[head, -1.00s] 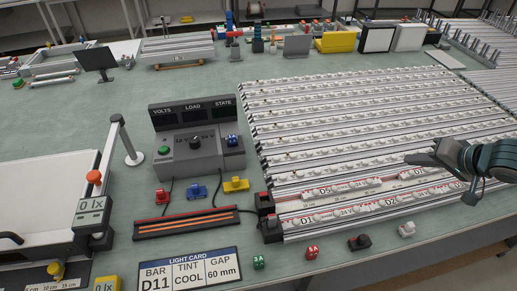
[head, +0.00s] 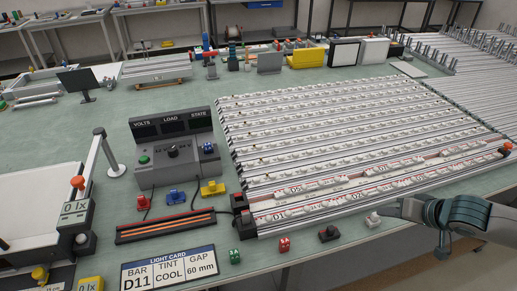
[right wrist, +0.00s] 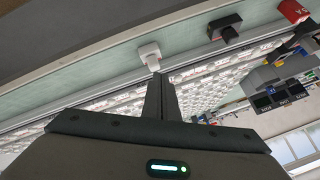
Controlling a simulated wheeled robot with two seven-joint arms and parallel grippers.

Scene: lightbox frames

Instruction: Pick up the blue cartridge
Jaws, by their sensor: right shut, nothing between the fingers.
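A small blue block (head: 176,196) lies on the green table in the head view, between a red block (head: 143,203) and a yellow one (head: 213,188), in front of the grey meter box. Another blue piece (head: 208,148) sits on the right part of that box; I cannot tell for sure which of the two is the cartridge. My right gripper (head: 379,209) is shut and empty at the table's front right, near a white block (head: 373,219) and well right of both blue pieces. Its closed fingers show in the right wrist view (right wrist: 158,96). My left gripper is not in view.
The grey meter box (head: 172,150) stands behind the blue block. Long light bars (head: 330,140) cover the table's right half. A black block (head: 328,234), red and green cubes and a light card (head: 169,268) lie along the front edge. An orange-striped tray (head: 172,225) is nearby.

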